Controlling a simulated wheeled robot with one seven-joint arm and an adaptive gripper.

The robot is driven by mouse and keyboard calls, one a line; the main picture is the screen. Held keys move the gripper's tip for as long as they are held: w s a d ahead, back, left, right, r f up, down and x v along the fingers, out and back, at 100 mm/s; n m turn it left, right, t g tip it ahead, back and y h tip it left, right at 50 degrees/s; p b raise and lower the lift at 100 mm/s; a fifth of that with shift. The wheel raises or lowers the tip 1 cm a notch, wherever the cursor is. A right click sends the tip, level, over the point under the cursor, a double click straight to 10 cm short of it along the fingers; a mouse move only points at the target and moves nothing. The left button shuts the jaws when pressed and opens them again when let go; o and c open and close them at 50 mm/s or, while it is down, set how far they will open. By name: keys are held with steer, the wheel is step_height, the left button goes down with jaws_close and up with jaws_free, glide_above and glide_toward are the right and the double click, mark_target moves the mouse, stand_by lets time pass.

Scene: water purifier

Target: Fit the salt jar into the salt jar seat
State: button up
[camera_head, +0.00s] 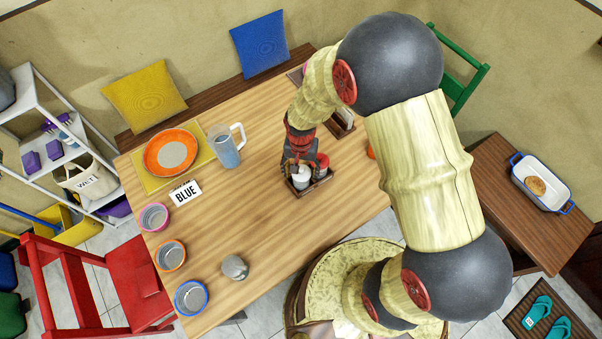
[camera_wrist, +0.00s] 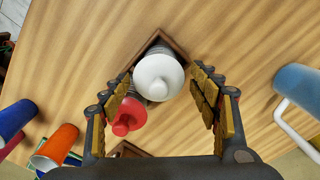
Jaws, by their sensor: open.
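The salt jar, with a rounded white top (camera_head: 300,178), stands at the left end of a small dark wooden tray (camera_head: 319,187) on the table. In the wrist view its white top (camera_wrist: 158,77) lies between my fingers, with a gap to the right finger; the tray's rim corner (camera_wrist: 158,34) shows behind it. The tray appears to hold the salt jar seat, but the jar hides its bottom, so I cannot tell how deep it sits. My gripper (camera_head: 298,163) is open above the tray, its fingers (camera_wrist: 165,82) either side of the jar.
A red-topped jar (camera_wrist: 128,117) stands in the tray beside the salt jar, close to my left finger. The table in front of the tray is clear.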

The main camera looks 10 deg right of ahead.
step_height(320, 180, up, 9)
steer(key=shift+f+p, duration=0.2)
steer(key=shift+p, duration=0.45)
steer(key=s+d+r+n+t, duration=0.1)
steer(key=s+d+r, duration=0.1)
steer(key=r, duration=0.6)
steer(key=s+d+r+n+t, duration=0.1)
steer(key=s+d+r, duration=0.1)
steer(key=r, duration=0.6)
steer(key=s+d+r+n+t, duration=0.1)
steer(key=s+d+r+t, duration=0.15)
steer(key=r, duration=0.55)
steer(key=s+d+r+n+t, duration=0.1)
steer(key=s+d+r, duration=0.1)
steer(key=s+r, duration=0.4)
steer(key=s, duration=0.3)
steer(key=shift+d+r, duration=0.2)
steer(key=shift+d, duration=0.1)
step_height(320, 180, down, 3)
steer(key=b, duration=0.3)
steer(key=shift+f, duration=0.1)
